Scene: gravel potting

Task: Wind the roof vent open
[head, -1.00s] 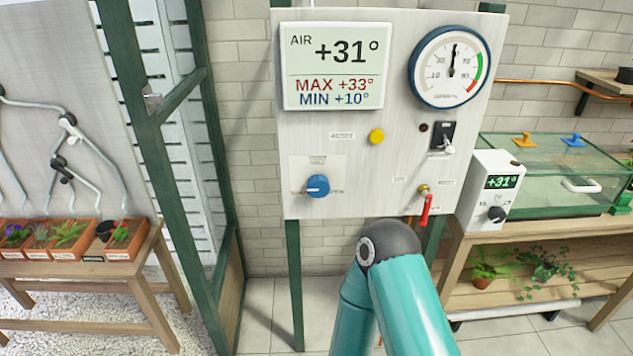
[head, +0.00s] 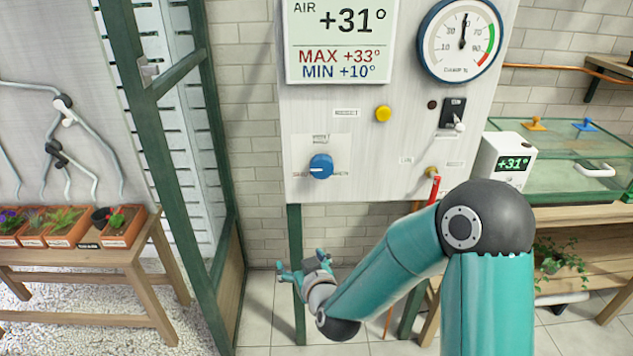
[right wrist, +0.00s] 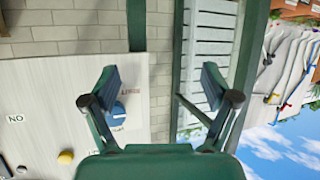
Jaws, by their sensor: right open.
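A blue knob (head: 321,166) sits on the lower left of the pale wall panel (head: 390,140), with small labels around it that are too small to read. The knob also shows in the right wrist view (right wrist: 118,111), partly hidden behind a finger. I cannot tell which way it is turned. My right gripper (head: 303,264) is open and empty, below the knob in the head view and apart from it. Its two spread fingers show in the right wrist view (right wrist: 160,85). The roof vent itself cannot be made out. My left gripper is out of view.
The panel also carries a yellow button (head: 383,114), a switch (head: 453,113), a dial (head: 461,42) and a red-handled valve (head: 434,186). A green post (head: 150,130) stands left of it. A plant bench (head: 90,255) is at left, a glass case (head: 570,160) at right.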

